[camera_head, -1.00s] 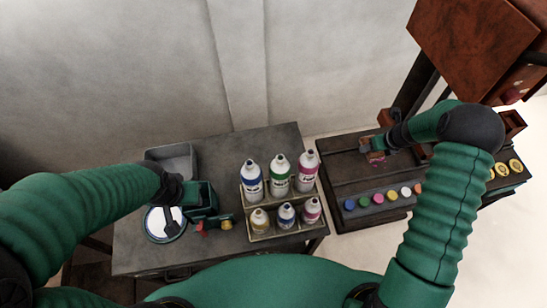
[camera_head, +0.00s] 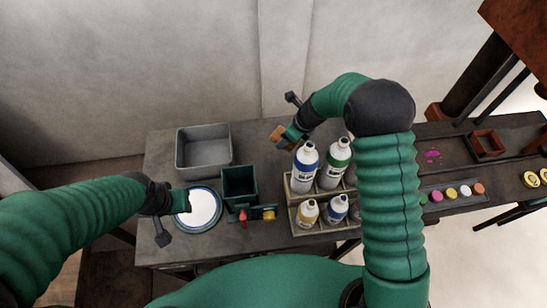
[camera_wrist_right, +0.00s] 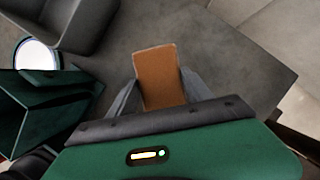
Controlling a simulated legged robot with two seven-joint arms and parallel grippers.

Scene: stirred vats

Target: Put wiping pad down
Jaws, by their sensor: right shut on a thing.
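The wiping pad is an orange-brown block that shows in the right wrist view (camera_wrist_right: 158,76) and, small, in the head view (camera_head: 278,137). My right gripper (camera_wrist_right: 158,95) is shut on it, with a finger on each side. It holds the pad over the back of the dark table (camera_head: 170,150), behind the bottles. The gap between pad and table is hard to judge. My left gripper (camera_head: 165,205) is at the left edge of a white round dish with a blue rim (camera_head: 203,209); its fingers are not clear.
A grey open bin (camera_head: 203,165) stands at the back left, with a green box (camera_head: 239,184) in front of it. A bottle rack (camera_head: 300,222) holds several bottles. The right table (camera_head: 465,165) has coloured knobs and a pink smear (camera_head: 432,155). Bare tabletop lies around the pad.

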